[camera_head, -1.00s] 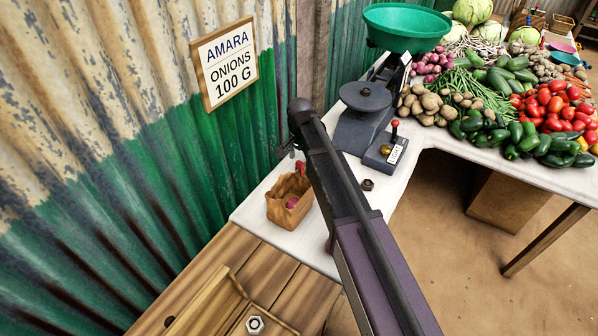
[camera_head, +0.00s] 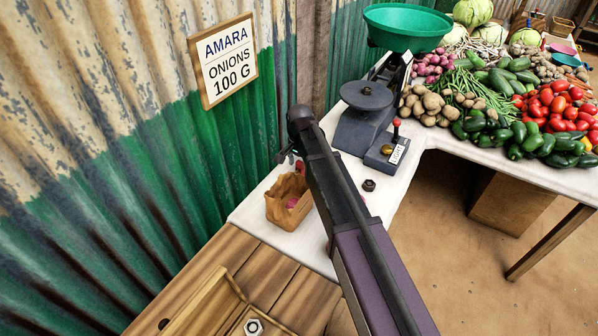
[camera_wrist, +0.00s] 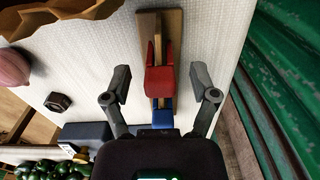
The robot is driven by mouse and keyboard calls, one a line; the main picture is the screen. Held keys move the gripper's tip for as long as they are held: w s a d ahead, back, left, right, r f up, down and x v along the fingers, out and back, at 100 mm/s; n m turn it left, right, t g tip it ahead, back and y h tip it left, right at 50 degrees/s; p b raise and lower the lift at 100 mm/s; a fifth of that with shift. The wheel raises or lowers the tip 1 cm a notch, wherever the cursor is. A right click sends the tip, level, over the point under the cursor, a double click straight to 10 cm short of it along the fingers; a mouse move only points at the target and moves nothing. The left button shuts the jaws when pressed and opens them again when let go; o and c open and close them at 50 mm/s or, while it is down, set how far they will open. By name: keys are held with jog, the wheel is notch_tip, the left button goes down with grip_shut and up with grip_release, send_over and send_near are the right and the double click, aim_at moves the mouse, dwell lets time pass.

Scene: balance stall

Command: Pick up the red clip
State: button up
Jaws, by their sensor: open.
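The red clip (camera_wrist: 160,78) sits on a narrow upright wooden strip (camera_wrist: 174,28) in the wrist view. A blue clip (camera_wrist: 162,119) is on the same strip, nearer my wrist and partly hidden by it. My gripper (camera_wrist: 160,86) is open, with one finger on each side of the red clip and a gap on both sides. In the head view my dark arm hides most of the gripper and the clips, close to the green wall.
A brown paper bag (camera_head: 289,200) stands on the white table beside my arm. A dark nut (camera_head: 369,185), a scale (camera_head: 365,130) and a small box with a red-topped lever (camera_head: 385,155) are to the right. The corrugated wall (camera_head: 150,190) is close on the left.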

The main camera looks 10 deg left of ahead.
jog(key=shift+f+b, duration=1)
jog(key=shift+f, duration=0.3)
jog(key=c, duration=0.9)
